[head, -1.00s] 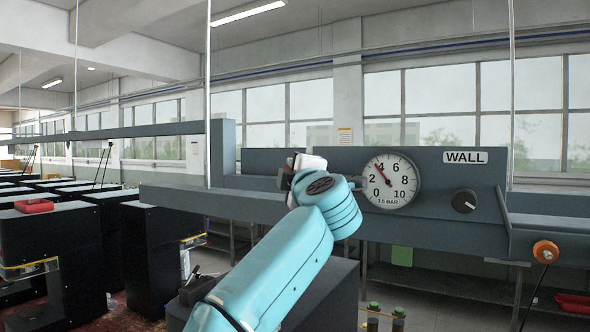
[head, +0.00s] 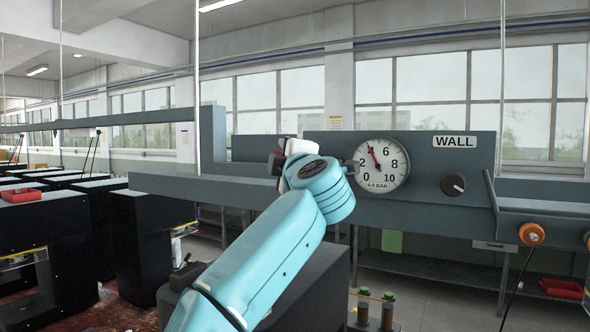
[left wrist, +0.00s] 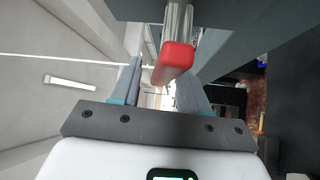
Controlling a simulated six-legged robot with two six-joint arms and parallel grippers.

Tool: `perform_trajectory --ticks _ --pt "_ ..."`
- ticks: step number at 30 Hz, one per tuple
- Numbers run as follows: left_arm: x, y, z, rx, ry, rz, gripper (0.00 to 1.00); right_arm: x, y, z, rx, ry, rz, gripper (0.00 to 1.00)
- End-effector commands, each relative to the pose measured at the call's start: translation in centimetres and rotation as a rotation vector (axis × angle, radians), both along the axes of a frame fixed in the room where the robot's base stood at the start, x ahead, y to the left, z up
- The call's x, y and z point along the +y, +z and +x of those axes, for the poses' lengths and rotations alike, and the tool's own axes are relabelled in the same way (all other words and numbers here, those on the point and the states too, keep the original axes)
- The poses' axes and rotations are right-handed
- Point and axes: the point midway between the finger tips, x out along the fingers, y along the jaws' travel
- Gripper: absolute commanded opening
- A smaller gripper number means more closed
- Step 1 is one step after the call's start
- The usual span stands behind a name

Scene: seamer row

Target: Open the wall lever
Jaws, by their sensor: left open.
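The wall lever's red handle (left wrist: 173,62) shows in the left wrist view on a pale metal stem, overlapping the space between my left gripper's fingers. My left gripper (left wrist: 160,76) is open, with one finger on each side of the handle in that view. Contact cannot be told. In the head view, my teal arm covers most of the left gripper (head: 278,160), in front of the grey panel just left of the gauge, and the lever is hidden there. The panel carries a WALL label (head: 455,141). My right gripper is not in view.
A round gauge (head: 382,165) reading 4.0 BAR sits right of my wrist, with a black knob (head: 453,185) beyond it. An orange knob (head: 531,234) is at the far right. Black cabinets (head: 115,247) stand on the left, one carrying a red tray (head: 22,195).

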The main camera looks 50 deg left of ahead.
Motion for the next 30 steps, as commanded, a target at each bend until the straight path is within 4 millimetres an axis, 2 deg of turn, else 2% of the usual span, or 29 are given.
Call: perform_trajectory --ticks 1,6,15,21,30 --pt "-0.9 -0.6 -0.3 -0.001 -0.005 0.001 0.45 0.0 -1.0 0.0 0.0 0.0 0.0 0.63" --pt "-4.6 -1.4 -2.4 -0.004 -0.009 0.0 0.45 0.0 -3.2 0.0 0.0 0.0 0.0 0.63" --pt "-11.0 -2.2 -5.7 -0.002 -0.008 0.0 0.45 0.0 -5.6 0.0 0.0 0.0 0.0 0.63" --pt "-13.0 -2.3 -6.9 0.0 -0.003 -0.001 0.45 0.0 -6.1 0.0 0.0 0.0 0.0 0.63" --pt "-13.4 -2.3 -7.1 0.0 -0.001 0.0 0.45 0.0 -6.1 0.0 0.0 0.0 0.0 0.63"
